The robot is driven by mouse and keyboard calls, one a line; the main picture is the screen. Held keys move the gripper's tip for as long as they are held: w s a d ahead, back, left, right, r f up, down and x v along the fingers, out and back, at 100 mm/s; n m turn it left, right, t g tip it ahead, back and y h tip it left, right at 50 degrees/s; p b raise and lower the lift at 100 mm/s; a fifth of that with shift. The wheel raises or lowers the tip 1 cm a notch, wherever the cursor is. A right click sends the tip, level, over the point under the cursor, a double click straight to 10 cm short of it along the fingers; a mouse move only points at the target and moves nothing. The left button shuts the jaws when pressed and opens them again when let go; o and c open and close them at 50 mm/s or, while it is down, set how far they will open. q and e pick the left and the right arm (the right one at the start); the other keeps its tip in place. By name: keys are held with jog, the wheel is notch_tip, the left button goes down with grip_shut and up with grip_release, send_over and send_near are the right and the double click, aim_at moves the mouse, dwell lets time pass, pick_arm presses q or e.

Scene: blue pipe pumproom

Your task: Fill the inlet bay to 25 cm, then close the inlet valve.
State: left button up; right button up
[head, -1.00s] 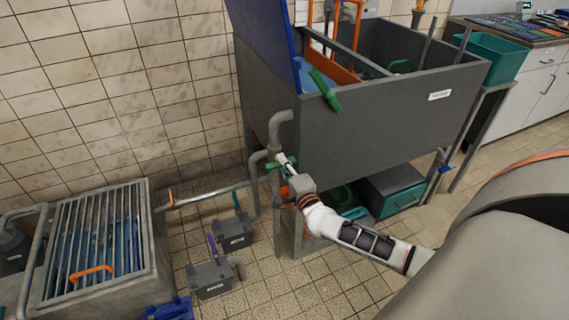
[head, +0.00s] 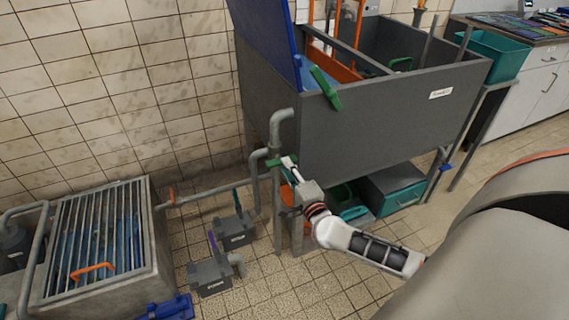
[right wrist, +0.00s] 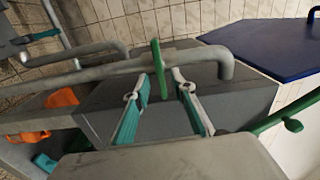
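The large grey tank (head: 390,125) stands on legs, with some blue water (head: 311,74) showing inside at its left end. Its label is too small to read, and I see no readable level. A grey pipe (head: 276,210) rises at its left corner and bends over at the top. A green valve handle (head: 273,163) sits on this pipe. My right gripper (head: 288,163) is at the handle. In the right wrist view the gripper (right wrist: 158,88) is open, with the green handle (right wrist: 157,62) upright between its fingertips, apart from both fingers. My left gripper is out of view.
A green lever (head: 325,88) hangs on the tank's front rim, beside a blue panel (head: 268,42). A grated basin (head: 95,240) stands at left, joined by a pipe. Tiled floor is open in front.

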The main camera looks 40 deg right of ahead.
jog(key=v, duration=0.8)
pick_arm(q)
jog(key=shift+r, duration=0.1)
pick_arm(e)
jog(key=shift+s+a+r, duration=0.1)
